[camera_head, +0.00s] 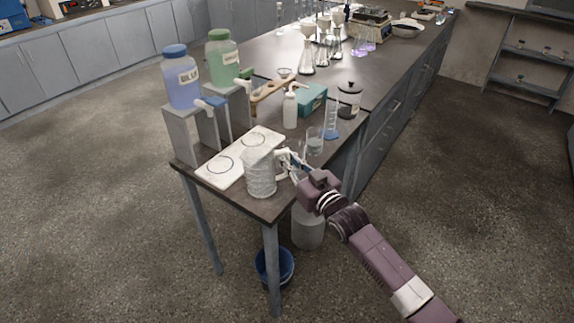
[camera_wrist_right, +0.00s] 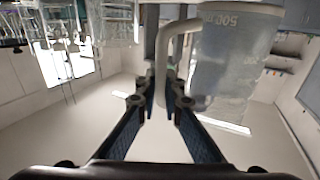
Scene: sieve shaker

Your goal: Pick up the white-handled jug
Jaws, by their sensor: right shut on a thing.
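The white-handled jug (camera_head: 260,174) is a clear, ribbed-looking vessel near the front corner of the bench, at the white mat's near end. Its white handle faces right, towards my right gripper (camera_head: 288,162). In the right wrist view, the jug (camera_wrist_right: 235,60) fills the upper right and carries a "500" mark. Its handle (camera_wrist_right: 168,60) comes down between the fingertips of my right gripper (camera_wrist_right: 163,102), which is shut on it. The jug looks upright. I cannot tell whether its base touches the surface. My left gripper is not in view.
The white mat (camera_head: 216,173) has two ring marks. Blue (camera_head: 182,82) and green (camera_head: 221,60) jars with taps stand on grey risers behind it. A white bottle (camera_head: 290,110), teal box (camera_head: 312,98), cylinder (camera_head: 332,122) and beaker (camera_head: 315,141) stand close behind the gripper.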

